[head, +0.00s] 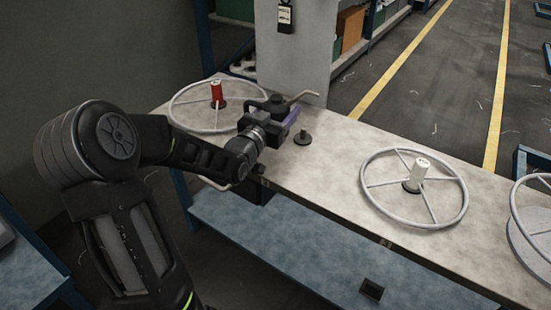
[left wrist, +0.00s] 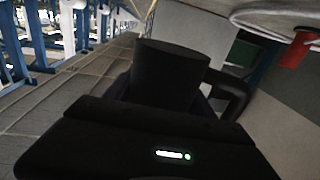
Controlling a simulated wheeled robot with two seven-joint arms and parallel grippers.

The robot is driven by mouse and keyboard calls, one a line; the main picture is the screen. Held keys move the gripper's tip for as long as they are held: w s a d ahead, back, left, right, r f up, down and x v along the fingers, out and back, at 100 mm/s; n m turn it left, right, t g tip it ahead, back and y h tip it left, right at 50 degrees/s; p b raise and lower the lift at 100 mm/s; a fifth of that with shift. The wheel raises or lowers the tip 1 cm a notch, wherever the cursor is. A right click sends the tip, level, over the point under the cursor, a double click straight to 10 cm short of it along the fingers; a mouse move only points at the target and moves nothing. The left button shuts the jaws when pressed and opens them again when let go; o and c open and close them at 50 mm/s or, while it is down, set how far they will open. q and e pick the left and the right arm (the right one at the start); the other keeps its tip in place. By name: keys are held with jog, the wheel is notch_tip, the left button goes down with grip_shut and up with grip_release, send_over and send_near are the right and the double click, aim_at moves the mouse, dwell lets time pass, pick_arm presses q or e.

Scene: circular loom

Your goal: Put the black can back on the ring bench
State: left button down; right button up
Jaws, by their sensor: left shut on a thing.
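My left gripper (head: 284,119) is above the bench, just behind a short dark spindle base (head: 303,138). It is shut on the black can (left wrist: 170,75), which shows as a dark cylinder in the middle of the left wrist view. In the head view I cannot clearly separate the can from the dark gripper parts. The ring bench (head: 335,165) is a long grey worktop. A red can (head: 216,92) stands in the left ring, and it also shows in the left wrist view (left wrist: 297,50). A white can (head: 420,170) stands in the middle ring. My right gripper is not in view.
The left ring (head: 177,112), the middle ring (head: 378,212) and part of a right ring (head: 514,215) lie on the bench. A bent grey rod (head: 305,95) is by the gripper. A blue shelf (head: 290,250) runs below. A grey pillar (head: 295,50) stands behind.

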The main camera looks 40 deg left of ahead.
pick_arm(q)
jog(key=shift+f+b, duration=0.5)
jog(key=shift+f, duration=2.3)
jog(key=shift+f+b, duration=0.4)
jog(key=shift+f, duration=1.5)
jog(key=shift+f, duration=0.2)
jog(key=shift+c, duration=1.6)
grip_release()
